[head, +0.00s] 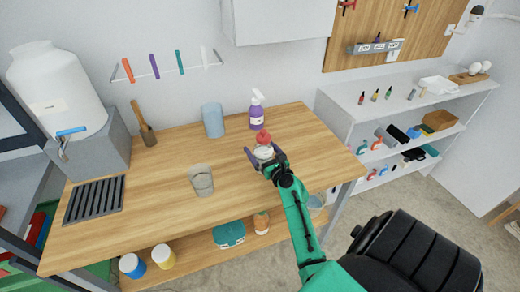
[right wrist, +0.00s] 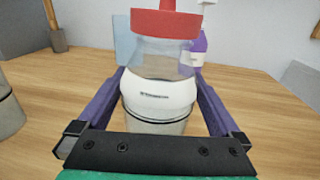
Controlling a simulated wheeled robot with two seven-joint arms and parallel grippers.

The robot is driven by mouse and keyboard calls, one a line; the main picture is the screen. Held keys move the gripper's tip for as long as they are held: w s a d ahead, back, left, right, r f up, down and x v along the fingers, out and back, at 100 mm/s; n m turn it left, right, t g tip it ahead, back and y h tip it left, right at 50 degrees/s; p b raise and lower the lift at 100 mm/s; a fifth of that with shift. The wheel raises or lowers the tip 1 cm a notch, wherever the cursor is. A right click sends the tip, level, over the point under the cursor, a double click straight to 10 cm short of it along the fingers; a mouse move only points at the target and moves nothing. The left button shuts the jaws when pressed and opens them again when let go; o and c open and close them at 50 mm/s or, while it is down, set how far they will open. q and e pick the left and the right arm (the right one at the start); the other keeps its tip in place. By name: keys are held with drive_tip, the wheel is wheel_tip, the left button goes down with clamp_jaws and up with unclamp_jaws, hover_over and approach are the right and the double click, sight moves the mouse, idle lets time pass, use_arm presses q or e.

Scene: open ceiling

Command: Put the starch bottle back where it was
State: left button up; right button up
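A bottle with a red cap, clear shoulder and white label band (head: 265,150) is at the right part of the wooden table, upright. In the right wrist view the same bottle (right wrist: 158,90) fills the middle, its label too small to read. My right gripper (head: 265,159) has one purple finger on each side of it. The fingers look close to its sides; I cannot tell whether they press on it, or whether its base touches the table. My left gripper is out of view.
A purple spray bottle (head: 257,112) and a blue cylinder (head: 213,120) stand behind on the table (head: 150,190). A grey cup (head: 201,181) stands to the left. A white shelf unit (head: 340,105) with small goods is at right. The table's middle has bare room.

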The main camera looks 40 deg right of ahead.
drive_tip(key=shift+w+a+r, duration=0.1)
drive_tip(key=shift+a+r, duration=0.05)
drive_tip(key=shift+r, duration=0.1)
drive_tip(key=shift+s+f, duration=0.1)
drive_tip(key=shift+s, duration=0.3)
drive_tip(key=b+v, duration=0.1)
drive_tip(key=v, duration=1)
drive_tip(key=shift+b, duration=0.3)
drive_tip(key=shift+s, duration=0.2)
